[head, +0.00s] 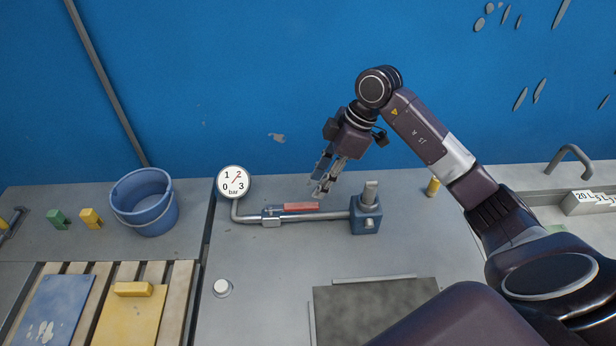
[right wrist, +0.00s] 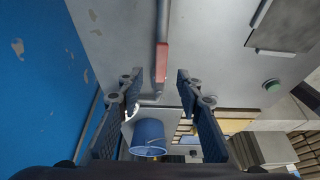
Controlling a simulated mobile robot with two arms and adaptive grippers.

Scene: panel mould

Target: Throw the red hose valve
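The red valve lever (head: 302,206) lies along a grey pipe (head: 325,216) on the bench, between a pressure gauge and a blue block. In the right wrist view the red lever (right wrist: 162,62) shows just beyond the fingertips, in line with the gap between them. My right gripper (head: 322,190) points down just above the lever. Its fingers (right wrist: 157,84) are apart with nothing between them, and it appears clear of the lever. My left gripper is not in view.
The round gauge (head: 234,182) stands at the pipe's left end. The blue block (head: 366,214) with a grey post is at its right end. A blue bucket (head: 144,203) stands farther left. A dark plate (head: 375,312) lies in front; the bench between is mostly clear.

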